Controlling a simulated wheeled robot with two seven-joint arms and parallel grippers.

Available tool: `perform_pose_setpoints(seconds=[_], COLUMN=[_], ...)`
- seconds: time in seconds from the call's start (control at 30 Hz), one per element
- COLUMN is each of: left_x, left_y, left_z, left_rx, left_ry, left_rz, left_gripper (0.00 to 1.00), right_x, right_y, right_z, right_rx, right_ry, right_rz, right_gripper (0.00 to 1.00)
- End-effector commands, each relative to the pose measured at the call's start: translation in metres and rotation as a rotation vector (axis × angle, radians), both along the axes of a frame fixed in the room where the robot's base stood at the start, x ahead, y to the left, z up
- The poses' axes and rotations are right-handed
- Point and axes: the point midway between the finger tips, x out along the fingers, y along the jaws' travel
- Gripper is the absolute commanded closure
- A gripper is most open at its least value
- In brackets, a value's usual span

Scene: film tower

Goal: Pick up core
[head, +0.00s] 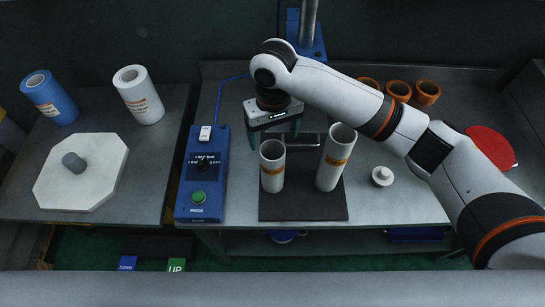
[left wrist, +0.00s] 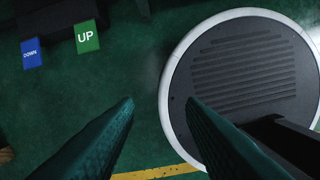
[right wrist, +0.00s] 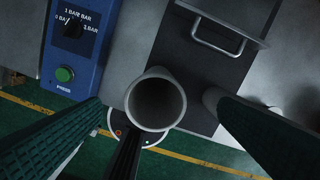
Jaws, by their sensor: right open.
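My right gripper (head: 275,136) is open just behind and above the left core, pointing down. In the right wrist view, the open mouth of a core (right wrist: 155,104) shows between the two spread fingers, with visible gaps on both sides. A pale edge beside the right finger may be the other core, mostly hidden. My left gripper (left wrist: 160,102) is open and empty over the floor, outside the head view.
A blue control box (head: 202,175) with a green button stands left of the mat. A metal handle (right wrist: 218,38) lies behind the cores. Blue and white rolls (head: 138,94) and an octagonal block (head: 82,170) are at left. A white knob (head: 382,176) and orange rings (head: 398,91) are at right.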

Motion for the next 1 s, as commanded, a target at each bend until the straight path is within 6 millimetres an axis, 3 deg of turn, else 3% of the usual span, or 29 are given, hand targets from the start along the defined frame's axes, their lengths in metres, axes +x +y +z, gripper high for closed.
perform_pose_setpoints(seconds=[0.1, 0.3, 0.47, 0.67, 0.8, 1.0], left_x=[-0.016, -0.031, -0.023, -0.003, -0.005, -0.012], left_y=[0.001, 0.002, 0.001, 0.0, 0.0, 0.0], left_z=[0.007, 0.011, 0.017, 0.03, 0.031, 0.03], left_rx=[0.002, 0.004, 0.004, 0.0, 0.0, 0.001], left_ry=[0.024, 0.046, 0.036, 0.004, 0.007, 0.018], left_rz=[0.0, 0.0, 0.0, -0.001, -0.001, -0.001], left_gripper=[0.64, 0.64, 0.64, 0.64, 0.64, 0.64], right_x=[-0.001, -0.001, -0.002, -0.003, -0.002, -0.002], right_y=[-0.001, 0.0, 0.0, 0.002, 0.002, 0.002], right_z=[-0.021, -0.045, -0.057, -0.087, -0.099, -0.101], right_rx=[-0.002, 0.002, 0.0, 0.0, 0.002, 0.004], right_ry=[0.005, 0.001, 0.003, 0.002, 0.0, -0.001], right_rz=[-0.001, 0.001, 0.0, 0.001, 0.003, 0.003], right_gripper=[0.17, 0.17, 0.17, 0.17, 0.17, 0.17])
